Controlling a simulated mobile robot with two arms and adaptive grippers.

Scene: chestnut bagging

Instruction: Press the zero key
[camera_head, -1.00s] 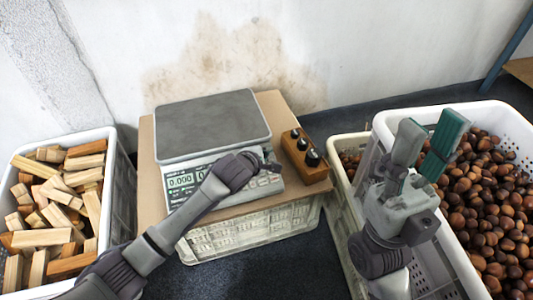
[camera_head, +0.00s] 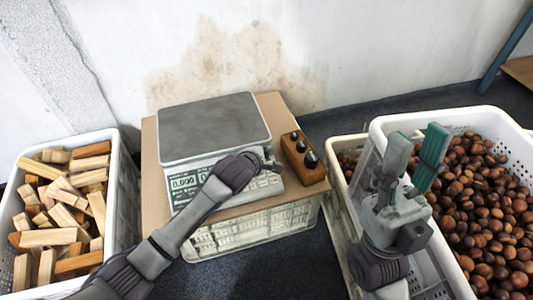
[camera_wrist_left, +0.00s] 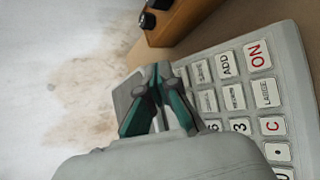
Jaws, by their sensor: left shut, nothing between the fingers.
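A grey scale (camera_head: 215,125) with a flat empty plate stands on a cardboard-topped crate. Its lit display (camera_head: 183,182) seems to read 0.000. My left gripper (camera_head: 272,166) is over the right part of the keypad and hides many keys. In the left wrist view its teal fingers (camera_wrist_left: 158,75) are shut and empty above the keypad (camera_wrist_left: 235,95). Keys marked ON, ADD, 3, C and a dot are readable there. A key at the bottom edge, perhaps 0 (camera_wrist_left: 284,174), is cut off. Contact with a key cannot be told. My right gripper (camera_head: 415,160) is open and empty.
A wooden block with black knobs (camera_head: 303,157) stands right of the scale. A white crate of wood pieces (camera_head: 124,190) is at the left. A white crate of chestnuts (camera_head: 504,122) is at the right, behind my right gripper. A stained wall is behind.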

